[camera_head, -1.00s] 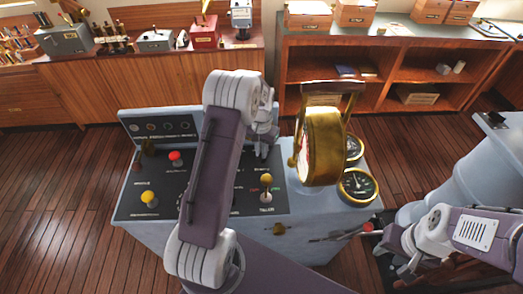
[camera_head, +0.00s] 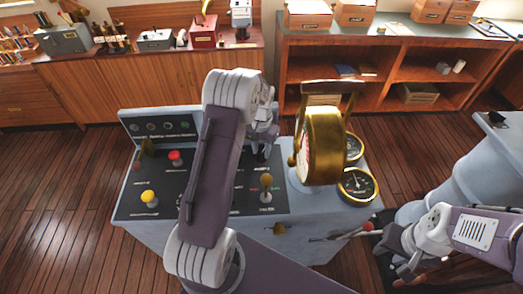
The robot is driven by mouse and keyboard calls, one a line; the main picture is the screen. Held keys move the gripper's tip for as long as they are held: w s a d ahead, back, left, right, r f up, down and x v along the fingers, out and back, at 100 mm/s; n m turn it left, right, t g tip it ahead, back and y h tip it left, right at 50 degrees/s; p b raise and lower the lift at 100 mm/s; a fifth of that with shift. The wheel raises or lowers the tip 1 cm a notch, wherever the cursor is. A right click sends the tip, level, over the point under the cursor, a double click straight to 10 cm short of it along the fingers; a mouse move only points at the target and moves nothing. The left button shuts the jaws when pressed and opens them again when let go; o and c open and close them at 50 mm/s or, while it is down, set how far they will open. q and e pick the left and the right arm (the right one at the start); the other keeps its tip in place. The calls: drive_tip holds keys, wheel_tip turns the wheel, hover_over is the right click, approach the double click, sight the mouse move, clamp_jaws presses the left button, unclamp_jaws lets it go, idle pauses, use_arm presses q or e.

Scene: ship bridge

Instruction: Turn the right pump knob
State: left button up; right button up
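The grey console with a black control panel (camera_head: 222,207) stands in front of me. My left arm crosses over its middle and hides part of the panel. My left gripper (camera_head: 262,153) points down at the panel's back right part, left of the brass telegraph (camera_head: 321,145). Its fingertips and whatever is under them are too small and covered to make out. I cannot pick out the right pump knob for certain; it may be hidden by the arm or gripper. My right gripper (camera_head: 345,238) is low by the console's front right corner, near a red ball (camera_head: 368,226); its finger opening is unclear.
A round gauge (camera_head: 358,185) is right of the telegraph. Wooden shelves (camera_head: 375,75) stand behind, with open floor between.

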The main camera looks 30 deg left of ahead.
sight(261, 153)
use_arm(q)
wheel_tip(261, 153, up, 9)
drive_tip(key=shift+b, duration=0.4)
drive_tip(key=shift+f, duration=0.1)
